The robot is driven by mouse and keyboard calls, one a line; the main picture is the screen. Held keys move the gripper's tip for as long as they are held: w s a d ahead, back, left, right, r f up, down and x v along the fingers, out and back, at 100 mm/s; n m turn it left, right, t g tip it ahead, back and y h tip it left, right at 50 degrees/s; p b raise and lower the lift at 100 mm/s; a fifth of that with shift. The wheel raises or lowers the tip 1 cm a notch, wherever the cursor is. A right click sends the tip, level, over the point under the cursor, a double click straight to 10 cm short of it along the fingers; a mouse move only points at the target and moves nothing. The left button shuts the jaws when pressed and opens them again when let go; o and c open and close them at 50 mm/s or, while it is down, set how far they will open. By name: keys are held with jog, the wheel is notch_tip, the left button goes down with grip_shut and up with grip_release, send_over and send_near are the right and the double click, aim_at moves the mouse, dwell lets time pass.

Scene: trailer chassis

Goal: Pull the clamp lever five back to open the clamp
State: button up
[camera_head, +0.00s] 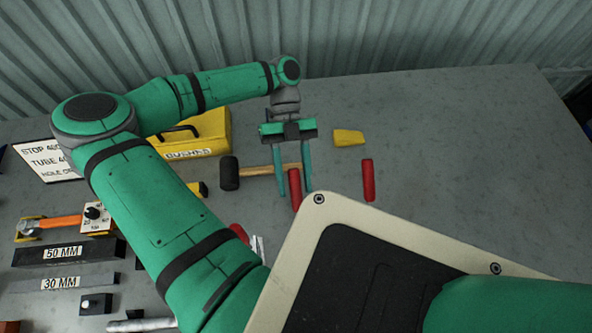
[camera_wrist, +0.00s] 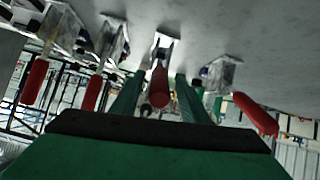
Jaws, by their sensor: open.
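Several toggle clamps with red lever handles show in the wrist view. One red clamp lever (camera_wrist: 159,87) lies between the two fingers of my gripper (camera_wrist: 160,77), with a gap visible on each side. Its metal clamp body (camera_wrist: 165,45) is just beyond. In the head view my gripper (camera_head: 295,194) points down with its fingers spread, and this red lever (camera_head: 296,192) shows between the fingertips. Another red lever (camera_head: 368,180) stands to the right. No number is readable on the levers, so I cannot tell which is five. My body panel hides the clamp bases in the head view.
A wooden-handled mallet (camera_head: 229,172) lies behind the gripper. A yellow bushes box (camera_head: 205,135) and a yellow wedge (camera_head: 348,137) are farther back. More red levers flank the gripper in the wrist view (camera_wrist: 92,93), (camera_wrist: 256,113). The table's right side is clear.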

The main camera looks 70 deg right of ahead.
aim_at(297, 195)
jog(key=v, duration=0.7)
jog(key=shift+d, duration=0.15)
jog(key=x, duration=1)
jog(key=shift+s+a+f, duration=0.1)
jog(key=shift+s+a, duration=0.05)
jog(key=shift+a, duration=0.2)
